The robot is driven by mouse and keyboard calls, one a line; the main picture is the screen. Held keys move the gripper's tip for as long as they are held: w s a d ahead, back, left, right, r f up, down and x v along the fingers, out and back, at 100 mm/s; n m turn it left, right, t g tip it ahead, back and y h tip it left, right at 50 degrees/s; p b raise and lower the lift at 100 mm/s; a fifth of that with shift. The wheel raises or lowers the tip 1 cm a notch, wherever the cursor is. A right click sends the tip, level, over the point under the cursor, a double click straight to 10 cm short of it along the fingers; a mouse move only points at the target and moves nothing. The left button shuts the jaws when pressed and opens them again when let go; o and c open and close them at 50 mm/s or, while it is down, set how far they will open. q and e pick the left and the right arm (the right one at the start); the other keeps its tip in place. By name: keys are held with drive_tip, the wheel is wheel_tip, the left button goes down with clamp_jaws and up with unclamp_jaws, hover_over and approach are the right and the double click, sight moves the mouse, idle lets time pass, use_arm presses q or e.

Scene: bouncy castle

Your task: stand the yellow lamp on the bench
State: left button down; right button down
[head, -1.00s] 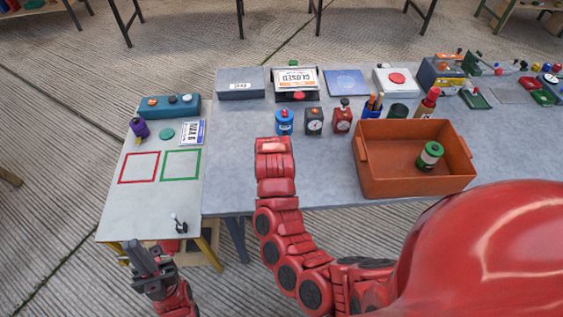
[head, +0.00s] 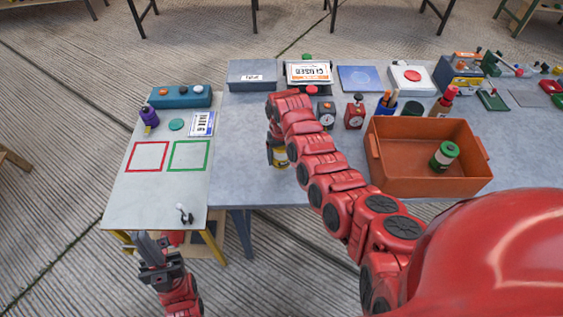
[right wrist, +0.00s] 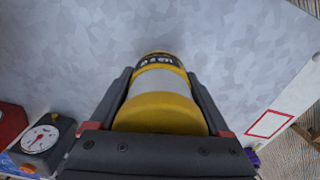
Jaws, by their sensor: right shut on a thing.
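The yellow lamp (right wrist: 160,105) is a cylinder with a pale band and a black lettered band. My right gripper (right wrist: 160,95) is shut on it, with one finger along each side. In the head view the lamp (head: 281,156) shows beside the dark right gripper (head: 271,150), over the front left part of the grey bench (head: 245,150). It looks roughly upright; I cannot tell whether its lower end touches the bench. My left gripper (head: 150,248) hangs in front of the side table, away from the lamp; its jaw opening is unclear.
An orange bin (head: 385,178) with a green lamp (head: 444,154) inside stands to the right. A side table (head: 140,195) with red and green squares adjoins at left. Bare bench lies around the lamp.

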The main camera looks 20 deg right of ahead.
sight(281, 163)
drive_tip(key=shift+d, duration=0.1)
drive_tip(key=shift+f, duration=0.4)
drive_tip(key=shift+f+p, duration=0.3)
drive_tip(key=shift+f, duration=1.05)
drive_tip(key=shift+f, duration=0.25)
unclamp_jaws()
drive_tip(key=shift+r, duration=0.1)
